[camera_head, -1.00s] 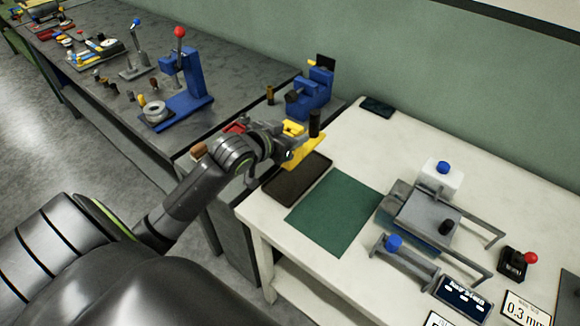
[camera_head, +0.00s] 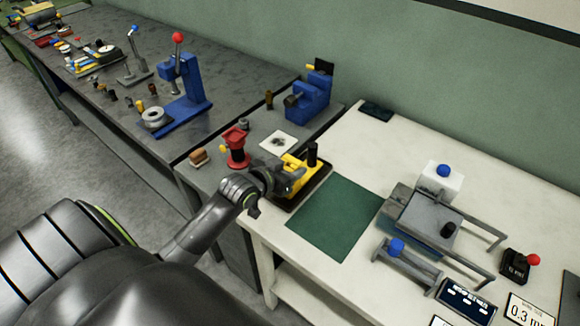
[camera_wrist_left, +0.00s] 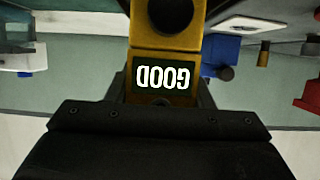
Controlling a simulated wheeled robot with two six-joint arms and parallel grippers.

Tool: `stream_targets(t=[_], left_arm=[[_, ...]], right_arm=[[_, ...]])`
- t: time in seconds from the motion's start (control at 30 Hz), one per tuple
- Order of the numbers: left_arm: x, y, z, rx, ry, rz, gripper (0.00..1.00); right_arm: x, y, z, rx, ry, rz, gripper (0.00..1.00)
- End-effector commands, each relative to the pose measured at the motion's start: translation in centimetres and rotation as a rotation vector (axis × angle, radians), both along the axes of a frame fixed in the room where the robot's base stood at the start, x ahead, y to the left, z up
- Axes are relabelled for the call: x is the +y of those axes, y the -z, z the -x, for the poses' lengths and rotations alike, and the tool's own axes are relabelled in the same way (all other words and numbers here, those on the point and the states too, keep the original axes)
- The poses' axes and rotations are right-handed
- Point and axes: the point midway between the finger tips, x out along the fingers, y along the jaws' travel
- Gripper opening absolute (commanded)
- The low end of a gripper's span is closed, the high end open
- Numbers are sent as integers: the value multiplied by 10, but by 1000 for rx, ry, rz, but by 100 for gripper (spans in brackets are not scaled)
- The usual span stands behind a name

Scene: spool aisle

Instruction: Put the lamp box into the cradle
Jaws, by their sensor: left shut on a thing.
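The lamp box is a yellow box (camera_head: 301,170) with a dark round post on top. My left gripper (camera_head: 286,184) is shut on it over the left end of the white table. In the left wrist view the box (camera_wrist_left: 146,58) fills the top middle, with a label reading GOOD upside down. A dark shallow tray (camera_head: 318,178) lies behind and below the box, partly hidden by it and my gripper. I cannot tell whether the box touches the tray, or whether this tray is the cradle. My right gripper is out of view.
A green mat (camera_head: 335,215) lies bare right of the tray. A grey fixture with rails (camera_head: 420,215) stands beyond it. A red stand (camera_head: 236,148), a small brown-topped block (camera_head: 198,157) and a blue device (camera_head: 308,100) stand on the grey bench at left.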

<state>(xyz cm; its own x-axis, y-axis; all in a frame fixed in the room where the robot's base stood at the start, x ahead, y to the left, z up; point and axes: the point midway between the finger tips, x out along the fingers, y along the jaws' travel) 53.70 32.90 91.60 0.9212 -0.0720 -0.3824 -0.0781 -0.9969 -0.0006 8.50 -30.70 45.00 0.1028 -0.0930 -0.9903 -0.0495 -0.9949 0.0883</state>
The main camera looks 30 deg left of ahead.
Motion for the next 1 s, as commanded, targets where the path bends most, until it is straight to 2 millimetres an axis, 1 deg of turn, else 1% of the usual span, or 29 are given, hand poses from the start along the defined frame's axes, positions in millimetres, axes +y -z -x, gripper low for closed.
stream_targets(t=[0.13,0.27,0.3,0.43,0.67,0.8,0.93,1.0], left_arm=[[0,-2,-1,-5,1,0,0],[0,1,-1,-4,1,1,0],[0,2,0,0,0,0,51],[0,2,0,1,0,0,68],[0,2,0,1,0,1,69],[0,-2,1,1,0,0,69],[2,-5,14,2,0,-2,69],[3,-10,25,2,1,-2,69]], right_arm=[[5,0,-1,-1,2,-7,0],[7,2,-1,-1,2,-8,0],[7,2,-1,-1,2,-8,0],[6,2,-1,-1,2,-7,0],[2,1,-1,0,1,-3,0],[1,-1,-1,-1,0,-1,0],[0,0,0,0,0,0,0],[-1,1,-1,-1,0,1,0]])
